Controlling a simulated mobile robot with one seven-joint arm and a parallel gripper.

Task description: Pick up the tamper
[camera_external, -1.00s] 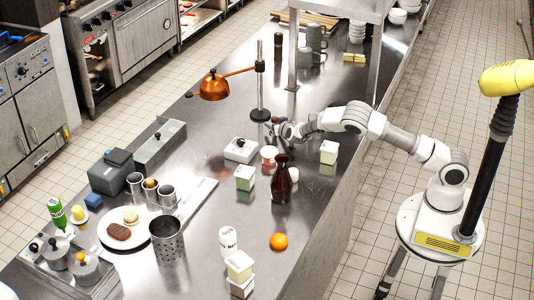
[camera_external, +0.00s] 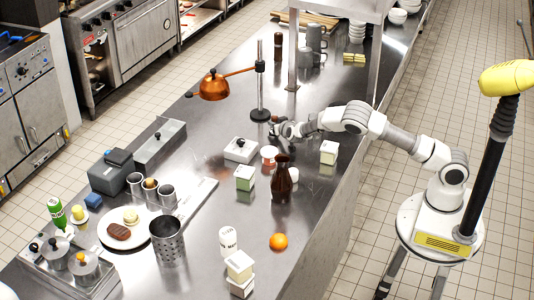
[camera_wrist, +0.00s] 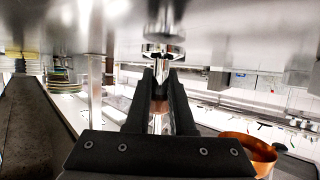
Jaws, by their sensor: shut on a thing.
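The tamper (camera_wrist: 163,50) is a shiny metal piece with a round, flat end. It sits between the two black fingers of my gripper (camera_wrist: 160,80) in the wrist view, which looks upside down with the steel counter at the top. The fingers are shut on its narrower part. The round end is close to the counter; I cannot tell whether it touches.
A shelf post (camera_external: 373,68) rises behind.

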